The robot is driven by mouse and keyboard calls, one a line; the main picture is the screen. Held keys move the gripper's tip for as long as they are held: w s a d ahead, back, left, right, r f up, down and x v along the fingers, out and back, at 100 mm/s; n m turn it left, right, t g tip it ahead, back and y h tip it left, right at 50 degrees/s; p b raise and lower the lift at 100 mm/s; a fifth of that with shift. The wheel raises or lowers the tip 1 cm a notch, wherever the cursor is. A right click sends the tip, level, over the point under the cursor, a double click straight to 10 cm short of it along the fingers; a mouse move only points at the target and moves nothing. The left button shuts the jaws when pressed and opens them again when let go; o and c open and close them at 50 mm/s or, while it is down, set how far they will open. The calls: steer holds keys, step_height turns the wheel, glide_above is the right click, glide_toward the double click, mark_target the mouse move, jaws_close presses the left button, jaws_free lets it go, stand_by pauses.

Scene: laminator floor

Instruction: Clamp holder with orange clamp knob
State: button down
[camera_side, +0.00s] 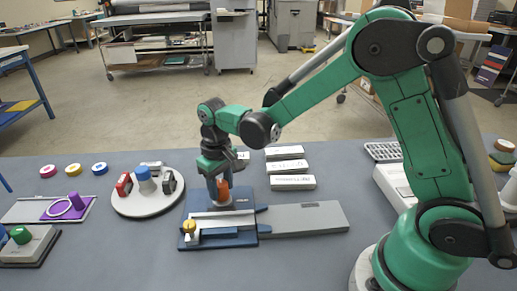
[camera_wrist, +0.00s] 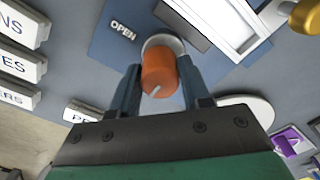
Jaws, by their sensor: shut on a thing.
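The blue holder (camera_side: 248,239) lies on the grey table, with a pale bar and a yellow knob (camera_side: 190,227) at its near left corner. The orange clamp knob (camera_side: 223,192) stands upright at the holder's far side. My gripper (camera_side: 219,188) points down over it, and the jaws are shut on the knob. In the wrist view the orange knob (camera_wrist: 159,70) sits between the two blue fingers (camera_wrist: 157,88), with a pale line on its top.
A grey plate (camera_side: 305,218) extends right of the holder. A round white tray (camera_side: 147,207) with several stamps stands left. White labelled blocks (camera_side: 290,183) lie behind. A purple piece (camera_side: 75,202) and a green-knobbed block (camera_side: 22,237) are farther left.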

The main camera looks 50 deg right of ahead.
mark_target(221, 183)
steer(key=shift+c, duration=2.1)
jaws_free()
steer(key=shift+r, duration=2.85)
